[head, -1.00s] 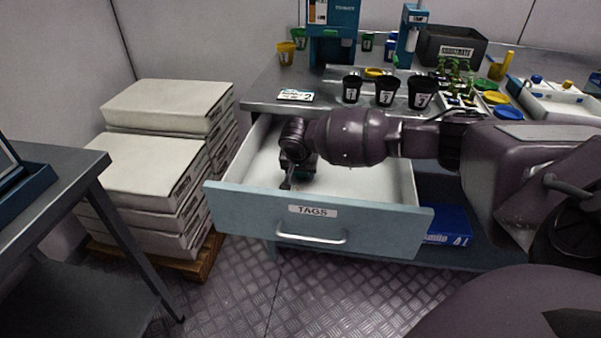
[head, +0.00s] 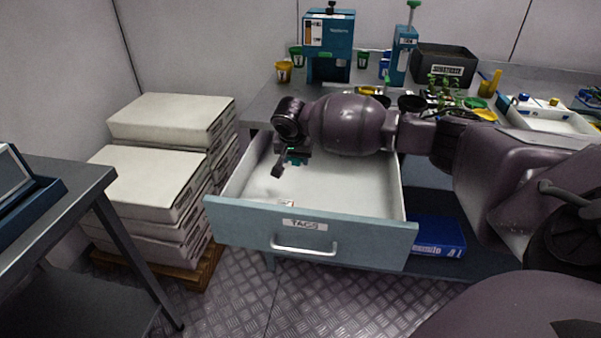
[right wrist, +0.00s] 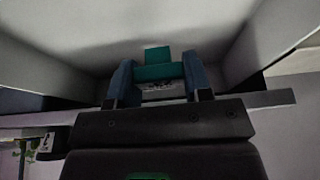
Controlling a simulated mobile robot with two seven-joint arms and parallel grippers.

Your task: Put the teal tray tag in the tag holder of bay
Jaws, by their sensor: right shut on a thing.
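My right gripper (head: 287,164) is above the open drawer marked TAGS (head: 310,235). It is shut on the teal tray tag (right wrist: 157,64), which shows between the two fingers in the right wrist view. In the head view only a small teal bit of the tag (head: 298,157) shows beside the fingers. The tag's writing is too dark to read. My left gripper is not in view. I cannot make out a bay's tag holder.
A small pale and red item (head: 284,203) lies in the drawer by its front wall. The bench behind holds a teal press (head: 329,45), a dark crate (head: 446,66) and a white tray (head: 548,117). Stacked white boxes (head: 150,175) stand left. A side table (head: 75,178) is at far left.

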